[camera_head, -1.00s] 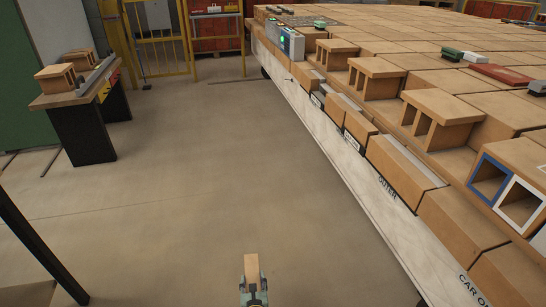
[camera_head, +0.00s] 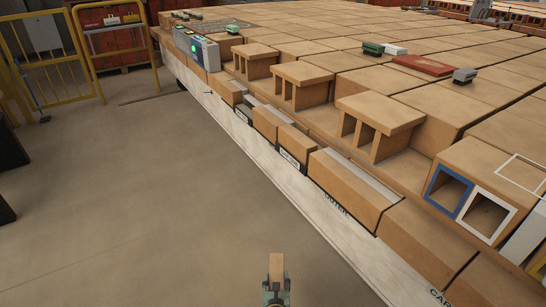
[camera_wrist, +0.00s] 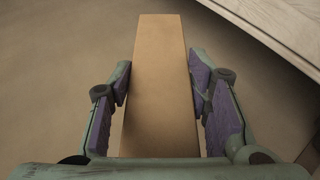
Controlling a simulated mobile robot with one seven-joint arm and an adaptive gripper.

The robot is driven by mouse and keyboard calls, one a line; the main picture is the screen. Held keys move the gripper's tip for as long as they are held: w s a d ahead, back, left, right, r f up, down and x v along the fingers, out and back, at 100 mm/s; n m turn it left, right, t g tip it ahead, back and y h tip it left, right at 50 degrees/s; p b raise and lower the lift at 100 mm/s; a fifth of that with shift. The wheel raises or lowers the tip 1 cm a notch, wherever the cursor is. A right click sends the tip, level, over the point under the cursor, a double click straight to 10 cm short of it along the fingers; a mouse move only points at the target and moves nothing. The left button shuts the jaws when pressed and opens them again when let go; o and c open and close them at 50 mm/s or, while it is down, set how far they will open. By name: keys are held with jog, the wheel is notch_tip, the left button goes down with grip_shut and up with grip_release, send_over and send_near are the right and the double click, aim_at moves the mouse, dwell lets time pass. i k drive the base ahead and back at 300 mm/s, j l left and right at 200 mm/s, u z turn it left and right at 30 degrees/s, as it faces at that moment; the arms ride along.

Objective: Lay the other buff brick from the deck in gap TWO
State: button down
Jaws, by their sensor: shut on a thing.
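My gripper (camera_head: 276,280) is shut on a buff brick (camera_head: 276,262), low in front of my body over open floor, apart from the deck. In the wrist view the brick (camera_wrist: 160,75) lies lengthwise between the purple pads of my gripper (camera_wrist: 158,95), its far end pointing away. The brick-covered deck (camera_head: 420,195) fills the right of the head view. Along its near side is a lower row of buff bricks (camera_head: 345,185) with breaks and small labels between some of them.
A blue frame (camera_head: 449,192) and a white frame (camera_head: 487,213) ring two openings at right. A grey box with a green light (camera_head: 196,48) sits at the far corner.

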aim_at(247, 111)
jog(key=i+j+z, duration=0.45)
jog(key=j, duration=0.35)
jog(key=i+j+z, duration=0.1)
jog(key=i+j, duration=0.25)
jog(key=j, duration=0.25)
jog(key=i+j+z, duration=0.15)
jog(key=j, duration=0.15)
jog(key=i+j, duration=0.15)
jog(key=j, duration=0.2)
jog(key=i+j, duration=0.2)
jog(key=j, duration=0.2)
jog(key=i+j, duration=0.15)
jog(key=j, duration=0.2)
jog(key=i+j, duration=0.15)
jog(key=j, duration=0.25)
jog(key=i+j, duration=0.15)
jog(key=j, duration=0.2)
